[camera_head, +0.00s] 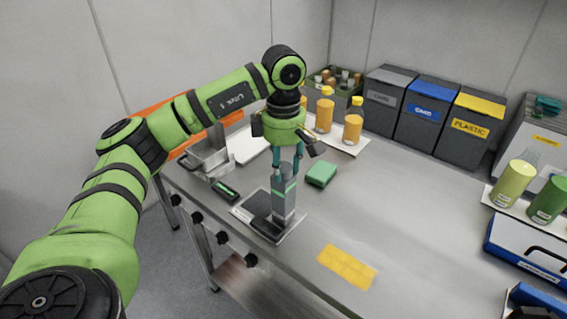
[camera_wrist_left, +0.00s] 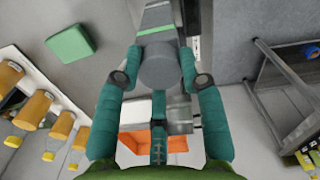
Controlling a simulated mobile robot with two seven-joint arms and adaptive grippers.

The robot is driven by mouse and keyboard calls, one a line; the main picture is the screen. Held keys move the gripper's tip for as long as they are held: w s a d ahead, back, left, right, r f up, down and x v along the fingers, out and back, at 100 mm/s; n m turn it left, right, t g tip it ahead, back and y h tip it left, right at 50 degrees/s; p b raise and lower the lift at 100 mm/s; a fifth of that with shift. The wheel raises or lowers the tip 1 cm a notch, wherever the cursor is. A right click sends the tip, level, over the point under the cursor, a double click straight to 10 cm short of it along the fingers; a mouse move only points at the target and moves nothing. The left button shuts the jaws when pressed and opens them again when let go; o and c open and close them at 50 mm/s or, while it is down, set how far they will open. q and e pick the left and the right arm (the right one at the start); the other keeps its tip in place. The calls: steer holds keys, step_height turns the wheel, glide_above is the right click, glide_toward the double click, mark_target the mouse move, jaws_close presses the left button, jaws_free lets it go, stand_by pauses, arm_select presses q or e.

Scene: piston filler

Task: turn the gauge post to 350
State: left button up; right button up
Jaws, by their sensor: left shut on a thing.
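The gauge post (camera_head: 284,200) is a grey upright column with a green band, standing on a dark base over a light plate (camera_head: 292,232) near the table's front left edge. My left gripper (camera_head: 287,166) comes down from above and is shut on the post's top. My right gripper is not clearly visible.
A green block (camera_head: 321,174) lies just right of the post, and a small black-and-green device (camera_head: 225,190) lies to its left. Orange bottles (camera_head: 353,125) and several bins (camera_head: 425,115) stand behind. A yellow patch (camera_head: 347,267) marks the front; the middle right of the table is clear.

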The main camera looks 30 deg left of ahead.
arm_select(q)
steer(key=o, duration=1.1)
steer(key=shift+s+f, duration=0.1)
steer(key=shift+o, duration=0.2)
step_height(320, 180, up, 12)
